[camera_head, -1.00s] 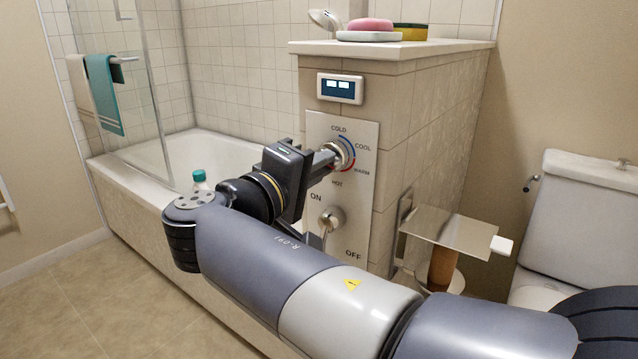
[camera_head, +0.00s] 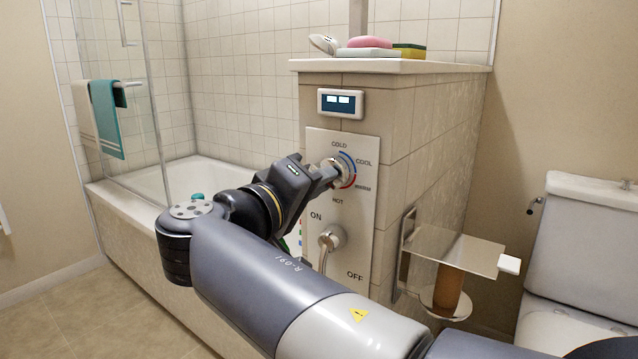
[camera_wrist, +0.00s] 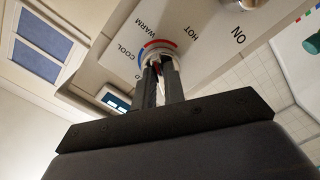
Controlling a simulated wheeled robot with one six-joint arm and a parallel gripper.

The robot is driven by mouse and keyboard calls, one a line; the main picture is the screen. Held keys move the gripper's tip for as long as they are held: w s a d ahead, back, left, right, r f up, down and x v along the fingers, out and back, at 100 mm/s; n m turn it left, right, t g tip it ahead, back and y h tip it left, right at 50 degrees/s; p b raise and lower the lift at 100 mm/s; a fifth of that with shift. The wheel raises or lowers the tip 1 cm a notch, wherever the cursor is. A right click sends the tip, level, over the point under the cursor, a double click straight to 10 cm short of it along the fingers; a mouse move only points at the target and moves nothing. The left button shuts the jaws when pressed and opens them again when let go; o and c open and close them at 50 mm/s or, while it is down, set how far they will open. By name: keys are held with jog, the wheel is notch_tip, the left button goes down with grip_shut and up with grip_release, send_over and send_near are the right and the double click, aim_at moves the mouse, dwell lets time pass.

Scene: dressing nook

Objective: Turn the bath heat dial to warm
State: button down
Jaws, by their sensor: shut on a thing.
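The bath heat dial (camera_head: 346,172) is a round metal knob on the pale control plate (camera_head: 352,225), ringed by a blue and red arc and the words COLD, COOL, WARM and HOT. My gripper (camera_head: 331,176) is shut on the dial and meets the plate from the left. In the wrist view, the two dark fingers of my gripper (camera_wrist: 161,75) hold the dial (camera_wrist: 158,52) between them, with COOL and WARM readable beyond it. The fingers hide part of the dial, and I cannot tell which word it points to.
An ON/OFF lever (camera_head: 331,238) sits just below the dial. A small display (camera_head: 340,103) is above it. A paper holder with a shelf (camera_head: 455,250) juts out at the right, before the toilet (camera_head: 590,240). The bathtub (camera_head: 125,205) is at the left.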

jog(key=c, duration=1.5)
grip_release()
jog(key=shift+p+v, duration=1.5)
jog(key=shift+v, duration=3.9)
jog(key=b+x, duration=0.2)
jog(key=x, duration=0.8)
jog(key=shift+w+d+b, duration=0.25)
jog(key=shift+w+b, duration=0.05)
jog(key=shift+b, duration=0.1)
